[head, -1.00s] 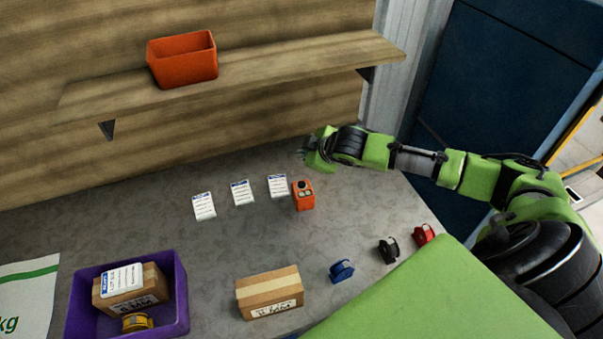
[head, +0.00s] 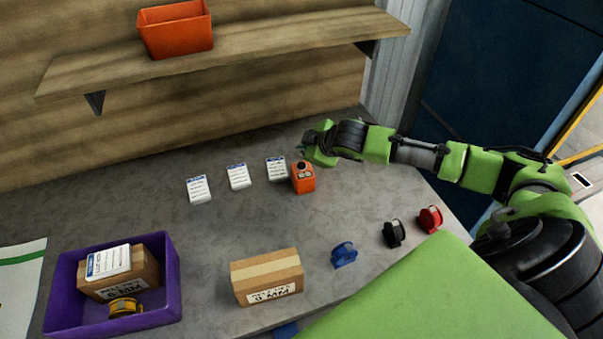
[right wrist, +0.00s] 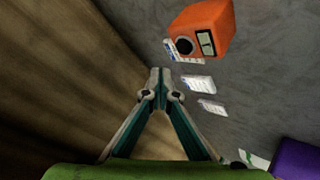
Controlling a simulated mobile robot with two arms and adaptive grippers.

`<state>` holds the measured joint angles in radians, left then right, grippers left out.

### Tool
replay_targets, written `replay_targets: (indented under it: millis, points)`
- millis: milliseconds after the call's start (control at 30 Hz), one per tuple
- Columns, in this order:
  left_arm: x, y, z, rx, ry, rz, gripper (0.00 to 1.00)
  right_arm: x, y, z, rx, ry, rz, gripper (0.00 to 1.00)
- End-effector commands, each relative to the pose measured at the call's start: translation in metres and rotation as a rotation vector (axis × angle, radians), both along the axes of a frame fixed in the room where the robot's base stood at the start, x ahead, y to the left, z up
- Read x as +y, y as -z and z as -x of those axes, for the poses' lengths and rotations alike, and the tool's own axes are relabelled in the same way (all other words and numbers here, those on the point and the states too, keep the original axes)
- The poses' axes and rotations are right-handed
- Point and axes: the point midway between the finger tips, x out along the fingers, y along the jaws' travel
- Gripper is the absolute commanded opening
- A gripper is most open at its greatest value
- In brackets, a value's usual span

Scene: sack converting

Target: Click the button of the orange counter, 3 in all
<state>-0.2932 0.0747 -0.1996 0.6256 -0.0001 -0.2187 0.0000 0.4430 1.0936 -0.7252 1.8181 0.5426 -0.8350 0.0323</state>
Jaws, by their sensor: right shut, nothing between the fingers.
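The orange counter (head: 303,178) stands on the grey table, right of the row of white cards. It has a dark round button on top and a small display on one side. In the right wrist view the counter (right wrist: 203,28) is at the upper right, its dark button (right wrist: 184,46) and display visible. My right gripper (head: 304,150) is just behind the counter in the head view, apart from it as far as I can tell. In the right wrist view its fingers (right wrist: 157,72) meet at the tips, shut and empty. My left gripper is not in view.
White cards (head: 238,177) lie left of the counter. A purple bin (head: 172,285) holds a carton and a yellow spool. A wooden shelf (head: 270,48) with an orange bin (head: 176,30) overhangs behind.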

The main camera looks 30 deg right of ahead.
Motion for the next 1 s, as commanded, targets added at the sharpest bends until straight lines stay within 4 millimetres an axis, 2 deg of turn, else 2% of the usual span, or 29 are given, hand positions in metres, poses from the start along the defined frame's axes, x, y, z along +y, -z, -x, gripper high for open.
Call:
replay_targets:
  millis: [33, 233, 1000]
  points:
    - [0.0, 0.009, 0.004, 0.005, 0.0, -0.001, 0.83, 0.0, 0.012, 0.0, 0.001, 0.001, -0.001, 0.0]
    - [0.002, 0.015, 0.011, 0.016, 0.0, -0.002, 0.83, 0.0, 0.027, 0.0, 0.001, 0.001, -0.001, 0.0]
    - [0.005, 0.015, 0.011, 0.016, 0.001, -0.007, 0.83, 0.0, 0.028, 0.0, 0.001, 0.001, 0.0, 0.0]
